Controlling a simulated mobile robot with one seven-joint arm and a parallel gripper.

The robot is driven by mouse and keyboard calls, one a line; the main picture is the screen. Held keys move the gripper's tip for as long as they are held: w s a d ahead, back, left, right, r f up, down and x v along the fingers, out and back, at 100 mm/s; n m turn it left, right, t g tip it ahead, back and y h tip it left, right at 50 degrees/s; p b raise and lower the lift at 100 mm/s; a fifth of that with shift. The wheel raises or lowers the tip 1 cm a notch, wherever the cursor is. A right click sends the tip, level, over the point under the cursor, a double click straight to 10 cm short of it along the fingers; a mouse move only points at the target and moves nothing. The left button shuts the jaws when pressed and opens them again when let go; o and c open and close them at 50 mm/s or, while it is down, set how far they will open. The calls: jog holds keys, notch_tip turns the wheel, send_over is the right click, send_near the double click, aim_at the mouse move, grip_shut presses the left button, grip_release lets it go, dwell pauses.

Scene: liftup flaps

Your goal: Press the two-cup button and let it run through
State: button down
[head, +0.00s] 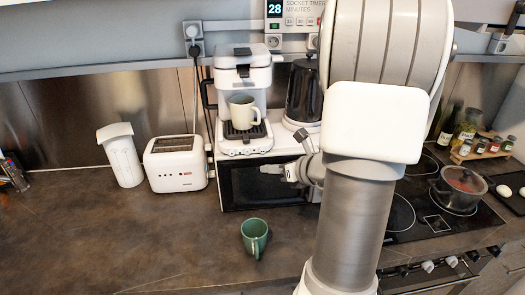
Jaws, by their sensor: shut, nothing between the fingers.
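A white coffee machine (243,78) stands on top of the microwave in the head view. A pale cream cup (244,112) stands upright on its drip tray (258,131), under the spout. Small controls line the front edge of the machine's base (243,151). They are too small to tell which is the two-cup button. My gripper (269,169) is shut and empty. It is in front of the microwave's upper part, just below and right of the machine's base, with its fingers pointing left. I cannot tell whether it touches anything.
A green mug (254,237) stands on the counter in front of the microwave (234,184). A black kettle (302,92) is right of the machine. A toaster (176,164) and white jug (121,155) stand left. A pot (460,188) sits on the hob.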

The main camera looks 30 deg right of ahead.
jog(key=shift+w+d, duration=0.4)
jog(key=shift+w, duration=0.4)
jog(key=shift+w+d, duration=0.4)
jog(key=shift+w, duration=0.4)
jog(key=shift+w+d, duration=0.4)
jog(key=shift+w, duration=0.4)
jog(key=shift+w+d, duration=0.15)
jog(key=shift+w, duration=0.25)
jog(key=shift+w+d, duration=0.2)
jog(key=shift+w, duration=0.15)
dwell(0.8)
jog(key=shift+s+a, duration=0.35)
jog(key=shift+s, duration=0.4)
jog(key=shift+s, duration=0.1)
jog(key=s, duration=0.1)
jog(key=s+a, duration=0.1)
jog(key=s, duration=0.1)
jog(key=s+a+b, duration=0.1)
jog(key=shift+s+a, duration=0.1)
jog(key=shift+s, duration=0.05)
dwell(0.3)
